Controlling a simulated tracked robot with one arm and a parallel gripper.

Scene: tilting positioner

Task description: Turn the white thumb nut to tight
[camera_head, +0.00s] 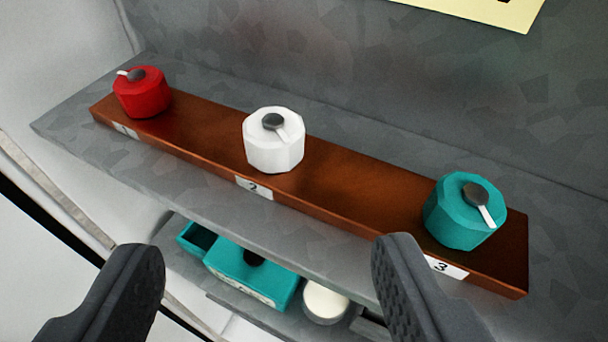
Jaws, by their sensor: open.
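The white thumb nut (274,147) sits in the middle of a brown wooden bar (340,180), above the label 2. It is faceted, with a dark round hub and a pale pointer on top that points to the lower right. My gripper (268,270) is open and empty, its two dark fingers wide apart at the bottom of the view. It is apart from the nut, which shows above and between the fingers.
A red nut (142,95) stands at the bar's left end and a teal nut (462,215) at its right end, above label 3. The grey shelf (75,125) carries the bar. Below are a teal box (240,265) and a round white-topped thing (324,303). A grey wall rises behind.

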